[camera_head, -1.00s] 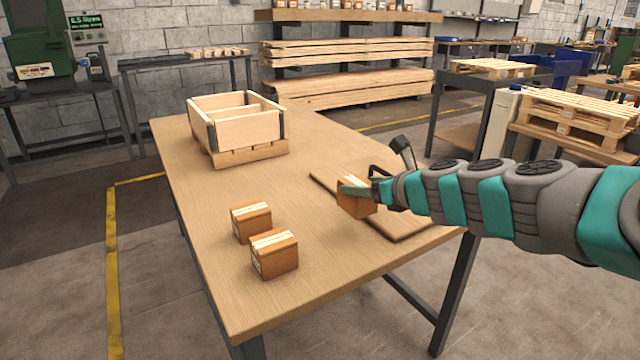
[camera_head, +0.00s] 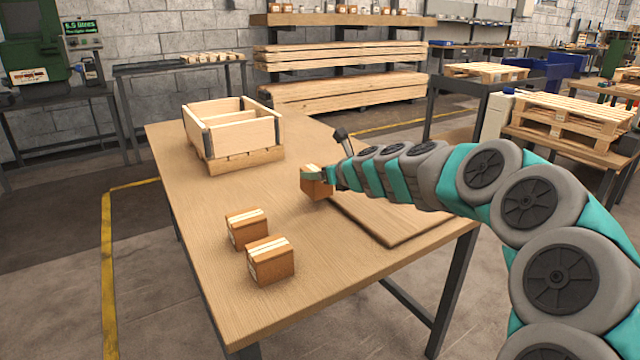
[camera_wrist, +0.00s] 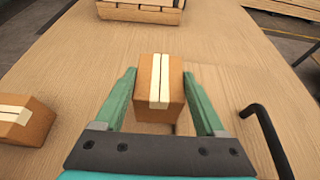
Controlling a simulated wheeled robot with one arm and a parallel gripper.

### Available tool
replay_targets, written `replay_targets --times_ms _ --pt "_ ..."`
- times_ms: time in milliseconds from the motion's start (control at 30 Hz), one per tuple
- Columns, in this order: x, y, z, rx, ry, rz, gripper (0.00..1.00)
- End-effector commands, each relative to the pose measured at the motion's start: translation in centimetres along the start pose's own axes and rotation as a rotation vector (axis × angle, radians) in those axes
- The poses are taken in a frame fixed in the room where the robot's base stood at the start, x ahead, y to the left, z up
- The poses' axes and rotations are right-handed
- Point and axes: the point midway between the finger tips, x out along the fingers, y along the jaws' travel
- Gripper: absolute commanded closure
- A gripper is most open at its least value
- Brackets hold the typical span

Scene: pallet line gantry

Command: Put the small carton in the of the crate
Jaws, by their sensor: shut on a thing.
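My gripper (camera_wrist: 160,100) is shut on a small brown carton (camera_wrist: 158,82) with pale tape along its top. The held carton also shows in the head view (camera_head: 315,184), over the middle of the table; whether it clears the surface is hard to tell. A wooden crate (camera_head: 238,137) with a divider and dark corner posts stands on a slatted base at the far left of the table. Its lower front edge shows at the top of the wrist view (camera_wrist: 140,14). The carton is outside the crate, to its right and nearer.
Two similar cartons stand near the front left, one (camera_head: 246,228) behind the other (camera_head: 270,261). A flat brown board (camera_head: 400,221) lies at the table's right side. The wooden tabletop (camera_head: 190,190) is clear between the held carton and the crate.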

Motion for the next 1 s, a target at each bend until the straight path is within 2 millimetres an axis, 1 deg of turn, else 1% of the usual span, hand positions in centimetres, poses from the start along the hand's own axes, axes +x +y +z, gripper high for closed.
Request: replay_targets --times_ms 200,267,667,700,900,933,1000 --pt "0.9 0.1 -2.2 0.003 -0.001 0.002 1.0" --pt "1.1 0.1 -2.7 0.001 -0.001 0.002 1.0" --pt "1.3 0.0 -3.2 0.0 -0.001 0.0 1.0" --pt "1.3 0.0 -3.2 0.0 0.0 0.0 0.24" --pt "1.3 0.0 -3.2 0.0 0.0 0.0 0.02" --pt "1.3 0.0 -3.2 0.0 0.0 0.0 0.0" --pt "1.3 0.0 -3.2 0.0 0.0 0.0 0.0"
